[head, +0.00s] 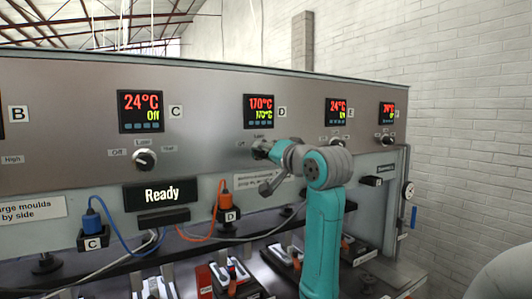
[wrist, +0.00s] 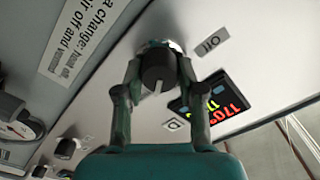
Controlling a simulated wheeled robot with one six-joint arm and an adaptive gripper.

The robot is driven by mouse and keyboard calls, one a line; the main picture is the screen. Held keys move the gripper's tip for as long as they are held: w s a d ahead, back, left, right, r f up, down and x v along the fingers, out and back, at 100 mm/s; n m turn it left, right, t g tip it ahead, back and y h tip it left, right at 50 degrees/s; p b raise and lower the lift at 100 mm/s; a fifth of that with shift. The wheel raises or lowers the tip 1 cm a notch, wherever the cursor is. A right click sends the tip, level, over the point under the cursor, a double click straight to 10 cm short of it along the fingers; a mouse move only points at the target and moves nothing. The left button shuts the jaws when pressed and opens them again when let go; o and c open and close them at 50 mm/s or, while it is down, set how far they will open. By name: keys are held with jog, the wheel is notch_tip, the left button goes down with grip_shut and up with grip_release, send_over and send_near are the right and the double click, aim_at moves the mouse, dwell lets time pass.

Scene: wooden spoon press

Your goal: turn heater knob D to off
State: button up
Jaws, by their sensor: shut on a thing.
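Heater knob D is a round dark knob (wrist: 157,70) with a white pointer line, seen between my fingers in the wrist view. The pointer points down in that picture, away from the Off label (wrist: 211,42). My gripper (wrist: 158,80) is shut on the knob, one finger on each side. In the head view my gripper (head: 264,149) reaches the panel below display D (head: 259,110) and mostly hides the knob. Display D shows 170°C in red with a green line below it. It also shows in the wrist view (wrist: 212,105).
Knob C (head: 145,159) is to the left, under display C (head: 140,111) reading 24°C and Off. Knobs E and F lie to the right. An orange plug (head: 225,198) with its cable and a Ready sign (head: 162,195) sit below the knobs.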

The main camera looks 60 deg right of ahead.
jog(key=n, duration=0.5)
jog(key=shift+n, duration=0.4)
jog(key=n, duration=0.5)
jog(key=shift+w+a+n, duration=0.1)
jog(key=shift+n, duration=0.2)
jog(key=n, duration=0.6)
jog(key=shift+a, duration=0.1)
jog(key=n, duration=0.5)
jog(key=shift+f+n, duration=0.15)
jog(key=shift+n, duration=0.15)
jog(key=o, duration=1.1)
jog(key=shift+o, duration=0.2)
